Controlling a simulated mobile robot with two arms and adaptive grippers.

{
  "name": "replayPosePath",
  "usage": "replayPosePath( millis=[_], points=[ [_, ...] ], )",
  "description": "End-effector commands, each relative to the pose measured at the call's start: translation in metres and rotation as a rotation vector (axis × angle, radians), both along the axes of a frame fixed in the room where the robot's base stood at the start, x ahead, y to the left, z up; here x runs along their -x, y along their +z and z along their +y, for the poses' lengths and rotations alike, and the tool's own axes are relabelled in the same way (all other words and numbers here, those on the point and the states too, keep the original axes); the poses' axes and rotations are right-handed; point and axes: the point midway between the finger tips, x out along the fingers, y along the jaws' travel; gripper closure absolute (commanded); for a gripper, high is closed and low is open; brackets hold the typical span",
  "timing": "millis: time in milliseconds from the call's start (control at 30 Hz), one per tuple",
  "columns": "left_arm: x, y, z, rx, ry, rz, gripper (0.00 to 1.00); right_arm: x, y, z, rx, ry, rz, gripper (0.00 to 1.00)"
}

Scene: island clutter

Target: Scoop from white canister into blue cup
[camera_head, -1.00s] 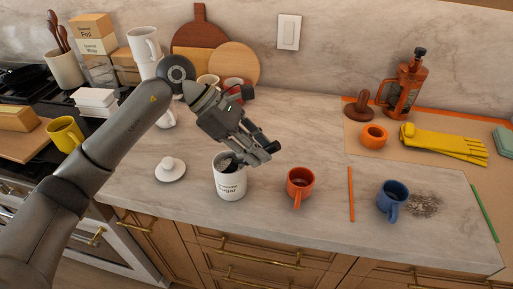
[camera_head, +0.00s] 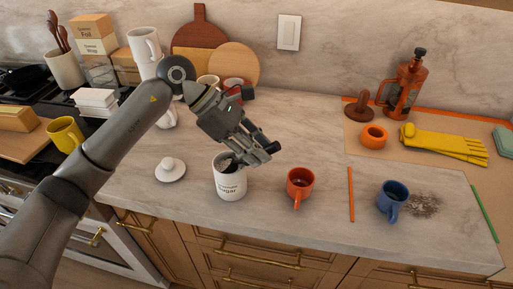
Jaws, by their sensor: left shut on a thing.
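The white canister (camera_head: 230,183), labelled Sugar, stands upright and open near the counter's front edge. Its white lid (camera_head: 171,169) lies to its left. My left gripper (camera_head: 264,152) is above the canister's right rim, tilted down, and shut on a scoop. Most of the scoop is hidden by the fingers and the canister wall; a dark part (camera_head: 229,163) shows in the canister's mouth. The blue cup (camera_head: 391,194) stands upright further right, with its handle toward the front. My right gripper is not in view.
An orange-red mug (camera_head: 299,184) stands between the canister and the blue cup. An orange stick (camera_head: 351,194) lies beyond it. Dark grains (camera_head: 424,205) are scattered right of the blue cup. A French press (camera_head: 404,88) and yellow gloves (camera_head: 443,144) are at the back right.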

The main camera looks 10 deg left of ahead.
Motion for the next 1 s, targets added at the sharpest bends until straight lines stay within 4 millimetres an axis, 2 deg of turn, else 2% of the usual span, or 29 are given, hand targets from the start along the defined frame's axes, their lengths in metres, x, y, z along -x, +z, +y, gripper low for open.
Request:
replayPosePath(
  millis=[500, 1000],
  points=[
    [0.0, 0.021, 0.0, -0.001, 0.0, -0.001, 1.0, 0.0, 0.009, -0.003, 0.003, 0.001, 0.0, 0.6],
    [0.0, 0.022, 0.0, 0.0, 0.0, 0.0, 1.0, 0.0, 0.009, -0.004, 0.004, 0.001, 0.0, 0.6]
  ],
)
